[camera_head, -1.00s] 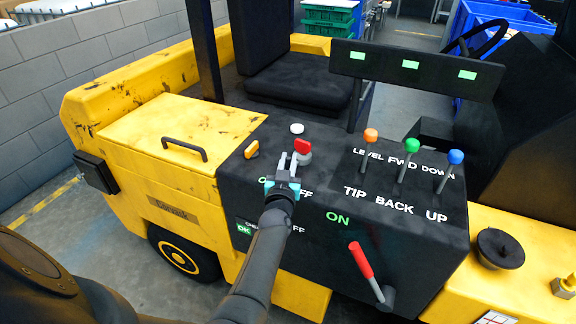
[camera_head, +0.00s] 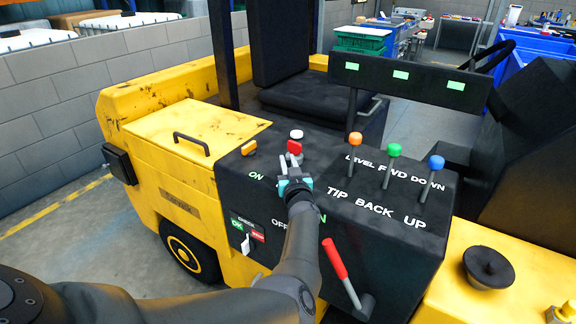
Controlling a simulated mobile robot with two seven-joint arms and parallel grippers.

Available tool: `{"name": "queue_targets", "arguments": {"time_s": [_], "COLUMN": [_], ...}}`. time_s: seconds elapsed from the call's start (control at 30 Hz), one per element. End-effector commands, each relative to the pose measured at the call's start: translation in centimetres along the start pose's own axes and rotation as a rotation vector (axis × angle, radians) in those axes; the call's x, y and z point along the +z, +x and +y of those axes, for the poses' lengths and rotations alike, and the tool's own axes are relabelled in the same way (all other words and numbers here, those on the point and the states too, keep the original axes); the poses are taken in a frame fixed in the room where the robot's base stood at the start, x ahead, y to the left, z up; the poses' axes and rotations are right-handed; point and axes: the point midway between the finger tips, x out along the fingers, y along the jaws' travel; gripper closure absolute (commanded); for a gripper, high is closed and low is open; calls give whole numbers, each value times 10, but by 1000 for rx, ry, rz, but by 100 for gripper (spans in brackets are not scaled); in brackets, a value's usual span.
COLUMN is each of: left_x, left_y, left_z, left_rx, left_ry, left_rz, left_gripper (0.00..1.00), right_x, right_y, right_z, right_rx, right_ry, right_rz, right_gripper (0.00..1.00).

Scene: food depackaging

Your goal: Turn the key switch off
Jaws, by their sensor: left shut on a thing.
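My left gripper (camera_head: 290,166) reaches over the console from the front and is shut on the switch. The fingers hide its lower part, so its exact turn angle is hard to tell. A green ON label (camera_head: 256,177) is left of the gripper, and a white OFF label (camera_head: 280,222) is lower, beside my arm. My right gripper is not in view.
An orange knob (camera_head: 249,147) and a white button (camera_head: 296,134) are close to the switch. Orange (camera_head: 355,138), green (camera_head: 394,150) and blue (camera_head: 436,162) levers stand to the right. A red-handled lever (camera_head: 334,257) is on the front. A yellow cover (camera_head: 197,138) lies left.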

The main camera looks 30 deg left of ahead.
Motion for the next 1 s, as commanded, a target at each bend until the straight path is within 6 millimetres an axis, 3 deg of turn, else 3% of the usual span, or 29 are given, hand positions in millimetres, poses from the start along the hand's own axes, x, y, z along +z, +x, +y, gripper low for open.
{"name": "queue_targets", "arguments": {"time_s": [0.4,0.43,0.67,1.0], "left_x": [-2,-2,-1,-1], "left_y": [2,2,1,0], "left_z": [-1,-1,-1,-1], "left_rx": [-9,-9,-8,-7], "left_ry": [2,2,1,0], "left_rz": [4,4,3,1], "left_gripper": [100,80,54,51], "right_x": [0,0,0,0], "right_y": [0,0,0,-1], "right_z": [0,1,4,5], "right_rx": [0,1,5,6], "right_ry": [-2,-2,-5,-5], "right_rz": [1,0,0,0], "right_gripper": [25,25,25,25]}}
